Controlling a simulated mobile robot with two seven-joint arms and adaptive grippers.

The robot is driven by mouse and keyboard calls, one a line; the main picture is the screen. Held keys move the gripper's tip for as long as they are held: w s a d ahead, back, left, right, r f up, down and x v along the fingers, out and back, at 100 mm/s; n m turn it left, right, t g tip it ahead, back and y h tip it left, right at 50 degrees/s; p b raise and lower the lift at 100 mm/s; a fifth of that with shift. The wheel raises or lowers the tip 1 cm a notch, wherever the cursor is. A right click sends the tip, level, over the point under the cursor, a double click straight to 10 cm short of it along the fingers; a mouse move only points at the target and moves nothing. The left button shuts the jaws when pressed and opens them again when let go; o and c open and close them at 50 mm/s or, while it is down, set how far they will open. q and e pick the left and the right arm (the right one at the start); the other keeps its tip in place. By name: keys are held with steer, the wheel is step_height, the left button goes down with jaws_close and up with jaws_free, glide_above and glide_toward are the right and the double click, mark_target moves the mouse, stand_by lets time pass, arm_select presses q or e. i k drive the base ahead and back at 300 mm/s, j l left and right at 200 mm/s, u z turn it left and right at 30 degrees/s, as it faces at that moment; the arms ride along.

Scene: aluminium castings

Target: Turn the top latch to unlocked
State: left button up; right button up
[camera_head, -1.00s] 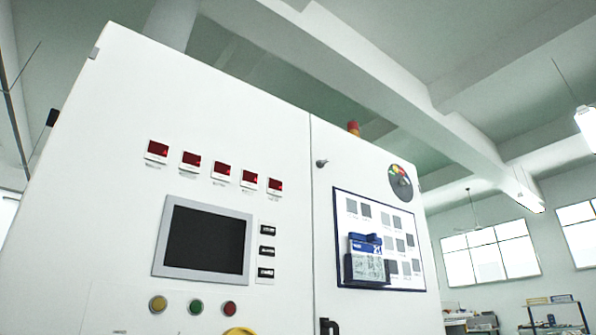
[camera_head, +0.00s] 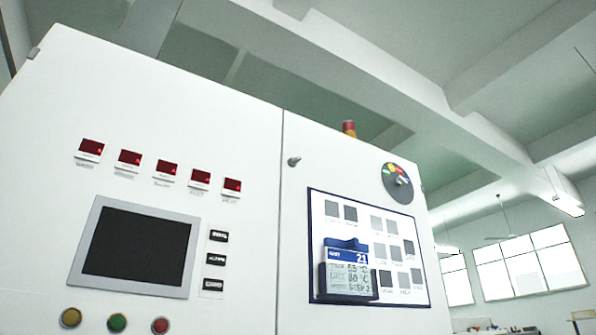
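The white cabinet (camera_head: 190,110) fills the left and middle of the head view. A small grey latch knob (camera_head: 294,161) sits high on its right door (camera_head: 330,165), just right of the vertical door seam; I take it for the top latch. It is too small to tell whether it is locked or unlocked. Nothing touches it. Neither of my grippers is in view.
The right door carries a round coloured dial (camera_head: 398,183), a blue-framed board (camera_head: 370,213) and a blue holder with a card (camera_head: 347,270). The left panel has a dark screen (camera_head: 135,247), red displays and coloured buttons. Windows (camera_head: 530,265) are behind, right.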

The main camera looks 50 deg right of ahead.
mark_target(292, 161)
steer(key=k+l+u, duration=0.1)
steer(key=l, duration=0.25)
steer(key=k+l+u, duration=0.15)
steer(key=l, duration=0.25)
steer(key=k+l+u, duration=0.1)
steer(key=l, duration=0.25)
steer(key=k+l, duration=0.15)
steer(key=l, duration=0.2)
steer(key=k+l+u, duration=0.1)
steer(key=l, duration=0.25)
steer(key=k+l, duration=0.25)
steer(key=l, duration=0.1)
